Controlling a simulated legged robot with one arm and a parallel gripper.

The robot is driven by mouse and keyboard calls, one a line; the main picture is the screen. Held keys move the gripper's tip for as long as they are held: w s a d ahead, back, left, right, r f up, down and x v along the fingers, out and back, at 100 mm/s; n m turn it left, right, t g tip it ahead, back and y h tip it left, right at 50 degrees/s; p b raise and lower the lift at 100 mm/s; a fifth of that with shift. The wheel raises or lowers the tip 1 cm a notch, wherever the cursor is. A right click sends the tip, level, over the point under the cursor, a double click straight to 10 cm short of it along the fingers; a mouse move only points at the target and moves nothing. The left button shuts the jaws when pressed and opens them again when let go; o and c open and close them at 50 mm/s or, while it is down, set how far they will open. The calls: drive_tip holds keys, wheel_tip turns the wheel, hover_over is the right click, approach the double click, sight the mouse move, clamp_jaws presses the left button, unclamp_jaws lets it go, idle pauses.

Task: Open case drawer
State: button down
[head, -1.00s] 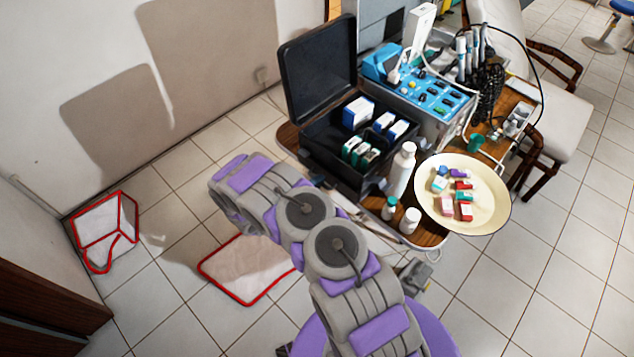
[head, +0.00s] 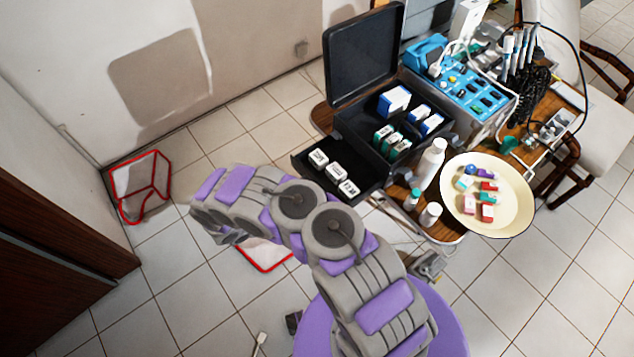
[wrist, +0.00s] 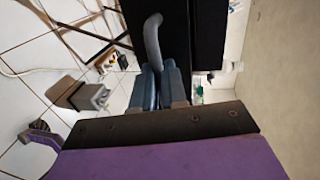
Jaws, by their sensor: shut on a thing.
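The black case (head: 365,50) stands on the wooden cart with its lid raised. Its drawer (head: 356,195) is out to the left in the head view, with 3 white labelled boxes (head: 334,172) in it. In the wrist view, the blue-grey fingers of my gripper (wrist: 160,82) are shut on a curved grey handle (wrist: 153,38) in front of a black surface. In the head view my arm hides the fingers and the handle.
The wooden cart (head: 446,232) also bears white bottles (head: 429,163), a cream tray (head: 520,215) of small coloured items and a blue dental unit (head: 470,88). A red-edged white bin (head: 140,186) is by the wall. Tiled floor left of the cart is mostly clear.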

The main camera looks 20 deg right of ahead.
drive_tip(key=shift+a+r, duration=0.15)
drive_tip(key=shift+a, duration=0.9)
drive_tip(key=c, duration=1.2)
unclamp_jaws()
drive_tip(key=shift+c, duration=0.2)
drive_tip(key=shift+o, duration=0.4)
drive_tip(key=shift+s, duration=0.1)
drive_tip(key=p+v, duration=0.2)
drive_tip(key=v, duration=1.5)
drive_tip(key=shift+a+p, duration=0.25)
drive_tip(key=shift+p, duration=0.05)
